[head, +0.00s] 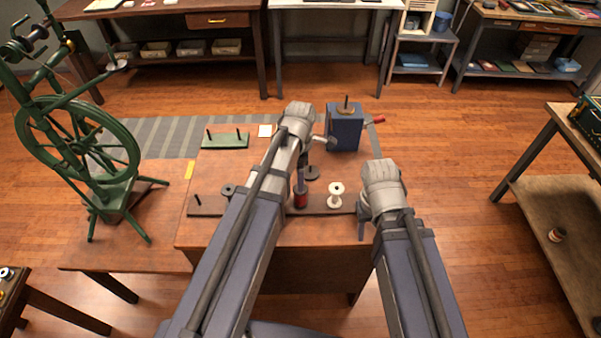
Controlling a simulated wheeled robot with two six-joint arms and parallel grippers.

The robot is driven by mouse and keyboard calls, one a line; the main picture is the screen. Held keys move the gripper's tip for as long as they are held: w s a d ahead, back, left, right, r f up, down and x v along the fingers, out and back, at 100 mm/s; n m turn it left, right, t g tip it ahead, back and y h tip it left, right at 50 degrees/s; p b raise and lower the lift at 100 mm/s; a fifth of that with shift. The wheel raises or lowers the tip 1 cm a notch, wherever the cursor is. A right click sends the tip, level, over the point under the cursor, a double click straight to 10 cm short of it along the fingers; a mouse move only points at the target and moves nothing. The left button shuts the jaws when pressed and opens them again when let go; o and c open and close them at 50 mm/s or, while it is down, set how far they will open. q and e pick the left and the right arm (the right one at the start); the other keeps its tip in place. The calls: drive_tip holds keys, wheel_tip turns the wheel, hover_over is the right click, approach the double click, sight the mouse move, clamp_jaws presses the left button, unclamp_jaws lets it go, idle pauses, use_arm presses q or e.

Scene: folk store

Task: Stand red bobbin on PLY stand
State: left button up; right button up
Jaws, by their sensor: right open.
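A red bobbin (301,199) stands upright at the front of the table on a long dark board (318,212), partly hidden by my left arm. A dark part of my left gripper (302,178) seems to hang just above it; its fingers are too small and covered to tell whether they touch it. My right gripper (361,222) is open, low at the table's front edge, right of the white bobbin, and mostly hidden by its arm. A green stand (225,141) with two upright pegs is at the back left of the table. No PLY lettering is legible.
A white bobbin (335,196) stands beside the red one. A blue box (345,128) with a spindle and red-handled crank is at the back. A white card (265,130) and yellow tag (189,170) lie near the green stand. A green spinning wheel (75,150) stands left.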

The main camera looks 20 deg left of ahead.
sight(301, 196)
use_arm(q)
drive_tip(key=shift+f+b, duration=2.6)
drive_tip(key=shift+f, duration=0.45)
use_arm(e)
wheel_tip(301, 196, down, 6)
use_arm(q)
drive_tip(key=shift+c, duration=0.3)
drive_tip(key=c, duration=0.8)
drive_tip(key=shift+c, duration=0.2)
